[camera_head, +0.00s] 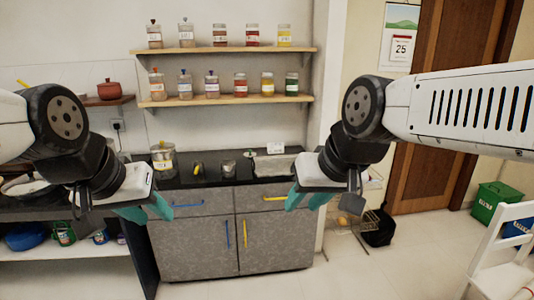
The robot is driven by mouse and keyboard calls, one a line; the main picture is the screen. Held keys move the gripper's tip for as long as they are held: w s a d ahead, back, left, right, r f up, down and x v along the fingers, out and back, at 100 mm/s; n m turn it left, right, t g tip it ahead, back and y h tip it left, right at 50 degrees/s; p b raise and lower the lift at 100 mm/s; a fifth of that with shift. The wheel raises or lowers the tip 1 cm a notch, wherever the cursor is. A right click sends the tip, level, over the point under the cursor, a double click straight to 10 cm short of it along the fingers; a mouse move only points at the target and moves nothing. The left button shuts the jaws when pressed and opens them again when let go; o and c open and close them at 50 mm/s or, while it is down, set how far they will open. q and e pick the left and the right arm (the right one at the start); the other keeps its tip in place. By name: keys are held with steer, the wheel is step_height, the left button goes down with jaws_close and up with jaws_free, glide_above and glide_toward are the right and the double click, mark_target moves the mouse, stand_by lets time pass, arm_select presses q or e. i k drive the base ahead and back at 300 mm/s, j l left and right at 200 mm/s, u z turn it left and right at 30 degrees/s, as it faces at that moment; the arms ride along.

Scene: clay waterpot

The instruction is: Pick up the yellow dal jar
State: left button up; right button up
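Two jars with yellow contents stand on the wall shelves: one at the right end of the upper shelf (284,35) and one on the lower shelf (267,83). Their labels are too small to read, so I cannot tell which is the dal. My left gripper (146,208) has teal fingers spread apart, with nothing between them, in front of the counter's left part. My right gripper (306,198) is also open and empty, in front of the counter's right part. Both are well below the shelves and apart from the jars.
Several other jars share the upper shelf board (200,50) and lower shelf board (220,99). A dark counter (215,180) below holds a pot (163,157), small cups and a tray (272,165). A white chair (503,255) stands at the right. The floor in front is clear.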

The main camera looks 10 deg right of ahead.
mark_target(267, 79)
steer(key=i+l, duration=1.15)
steer(key=i, duration=0.15)
